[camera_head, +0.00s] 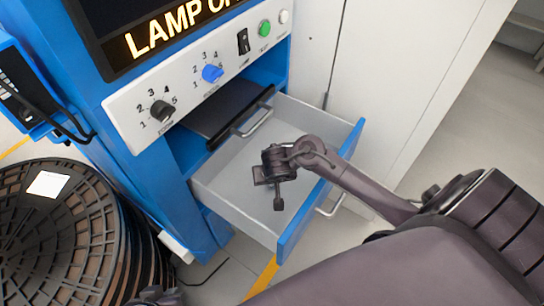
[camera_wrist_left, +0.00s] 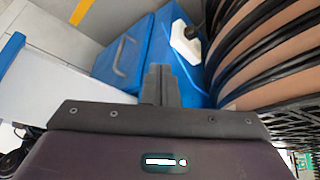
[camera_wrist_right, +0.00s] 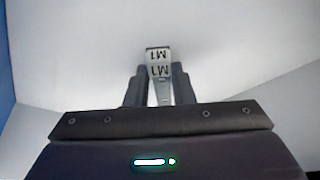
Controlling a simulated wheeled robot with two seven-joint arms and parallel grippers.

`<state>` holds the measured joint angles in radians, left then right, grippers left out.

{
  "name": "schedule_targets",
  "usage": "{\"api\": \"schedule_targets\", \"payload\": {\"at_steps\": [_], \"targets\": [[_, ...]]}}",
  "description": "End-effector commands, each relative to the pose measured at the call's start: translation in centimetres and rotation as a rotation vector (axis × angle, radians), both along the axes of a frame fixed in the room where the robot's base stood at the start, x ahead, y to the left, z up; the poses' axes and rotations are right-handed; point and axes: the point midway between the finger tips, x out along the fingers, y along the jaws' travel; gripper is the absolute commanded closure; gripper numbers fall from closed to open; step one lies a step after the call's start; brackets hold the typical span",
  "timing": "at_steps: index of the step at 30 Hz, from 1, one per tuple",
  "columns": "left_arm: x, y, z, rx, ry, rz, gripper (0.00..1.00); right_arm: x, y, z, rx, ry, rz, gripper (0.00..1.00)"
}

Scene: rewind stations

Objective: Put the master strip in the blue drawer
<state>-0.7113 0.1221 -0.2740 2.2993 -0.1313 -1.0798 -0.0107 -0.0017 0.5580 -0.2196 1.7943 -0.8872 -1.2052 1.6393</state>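The blue drawer (camera_head: 294,234) is pulled open below the control panel; it has a blue front and pale grey inside. My right gripper (camera_head: 277,203) reaches over the front from the right and is inside the drawer's outline. In the right wrist view, this gripper (camera_wrist_right: 158,75) is shut on the master strip (camera_wrist_right: 158,58), a light strip marked M1, held between the fingers above a pale surface. I cannot tell whether the strip touches the drawer floor. My left gripper (camera_wrist_left: 160,75) is shut and empty, near the reels and a blue cabinet side.
The control panel (camera_head: 190,85) with knobs overhangs the drawer. A dark tray (camera_head: 225,108) with a handle sits behind it. Stacked black reels (camera_head: 70,225) stand at the left. White cabinet doors (camera_head: 400,70) are at the right. Floor shows at the far right.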

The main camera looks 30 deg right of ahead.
Motion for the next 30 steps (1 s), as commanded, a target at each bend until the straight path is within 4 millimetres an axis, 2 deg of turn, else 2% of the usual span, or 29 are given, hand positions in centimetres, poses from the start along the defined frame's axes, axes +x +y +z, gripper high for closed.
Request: {"api": "schedule_targets", "payload": {"at_steps": [1, 4, 14, 20, 26, 30], "targets": [[0.0, 0.0, 0.0, 0.0, 0.001, 0.0, 1.0, 0.0, 0.0, 0.0, -0.001, 0.001, 0.001, 0.7], [0.0, 0.0, 0.0, 0.0, 0.001, 0.0, 1.0, -0.1, 0.0, -0.1, 0.0, 0.002, 0.001, 0.57], [-0.1, 0.0, 0.2, 0.002, 0.004, 0.0, 1.0, 0.0, 0.0, 0.3, 0.0, 0.001, 0.001, 0.57], [-0.7, 2.4, 1.0, 0.073, 0.114, 0.036, 1.0, -1.0, 0.4, 3.3, 0.002, 0.001, 0.0, 0.57], [-2.4, 6.2, 2.5, 0.179, 0.311, 0.103, 1.0, -2.7, 1.2, 7.9, 0.003, 0.002, 0.0, 0.57], [-2.6, 7.4, -0.1, 0.206, 0.378, 0.134, 1.0, -3.6, 1.6, 10.1, 0.003, 0.002, 0.0, 0.57]]}}
